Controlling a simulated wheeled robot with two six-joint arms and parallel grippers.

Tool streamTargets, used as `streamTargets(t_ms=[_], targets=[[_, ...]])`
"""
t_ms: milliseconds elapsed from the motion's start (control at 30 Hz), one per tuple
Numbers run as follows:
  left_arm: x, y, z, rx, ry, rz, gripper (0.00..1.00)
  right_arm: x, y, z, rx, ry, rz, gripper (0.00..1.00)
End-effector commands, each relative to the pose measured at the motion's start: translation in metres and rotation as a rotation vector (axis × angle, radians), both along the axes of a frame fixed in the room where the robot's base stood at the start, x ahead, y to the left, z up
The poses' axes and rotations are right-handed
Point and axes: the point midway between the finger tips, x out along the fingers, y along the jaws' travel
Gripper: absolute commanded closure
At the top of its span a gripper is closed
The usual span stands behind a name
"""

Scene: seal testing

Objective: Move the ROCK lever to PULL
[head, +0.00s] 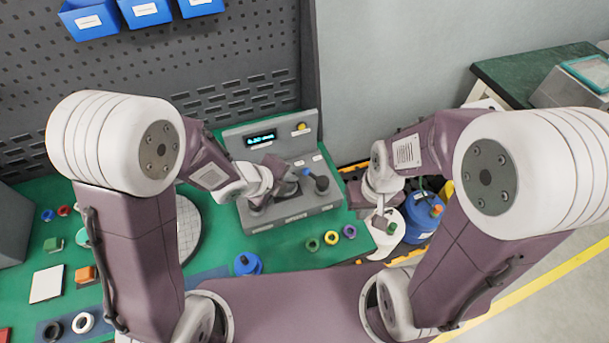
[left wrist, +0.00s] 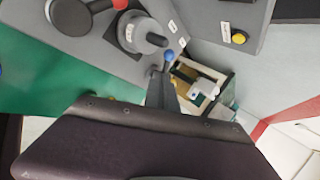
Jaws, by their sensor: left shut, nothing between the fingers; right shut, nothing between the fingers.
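The grey test unit (head: 285,218) stands on the green bench, with a display and a yellow button on its upright panel. A lever with a blue ball knob (head: 306,171) and a dark round-topped part (head: 322,184) show on its deck. The labels are too small to read, so I cannot tell which part is ROCK. My left gripper (head: 283,189) is shut and empty over the deck. In the left wrist view its fingertips (left wrist: 162,76) are close to the blue knob (left wrist: 168,54); contact is unclear. My right gripper (head: 381,211) is shut and empty, right of the unit.
Coloured rings (head: 331,238) lie in front of the unit. A white container (head: 386,236) and a blue container (head: 423,216) stand below my right arm. A blue part (head: 247,263) sits on the bench. A pegboard with blue bins (head: 147,11) is behind.

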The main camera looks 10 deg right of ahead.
Motion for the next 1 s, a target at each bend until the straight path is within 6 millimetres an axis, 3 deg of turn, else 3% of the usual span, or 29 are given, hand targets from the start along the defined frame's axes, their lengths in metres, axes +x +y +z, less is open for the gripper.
streamTargets(t_ms=[33, 200, 500, 1000], targets=[[0.004, -0.006, -0.013, 0.0, 0.003, -0.002, 1.0, 0.0, 0.0, -0.006, 0.0, 0.0, 0.0, 1.0], [0.021, -0.022, -0.038, 0.0, 0.003, -0.001, 1.0, 0.0, 0.0, -0.01, 0.0, 0.0, 0.0, 1.0], [0.043, -0.045, -0.049, 0.0, 0.0, 0.0, 1.0, 0.0, 0.0, -0.002, 0.0, 0.0, 0.0, 1.0], [0.046, -0.045, -0.05, -0.001, 0.0, -0.001, 1.0, 0.0, 0.0, -0.001, 0.0, 0.0, 0.0, 1.0]])
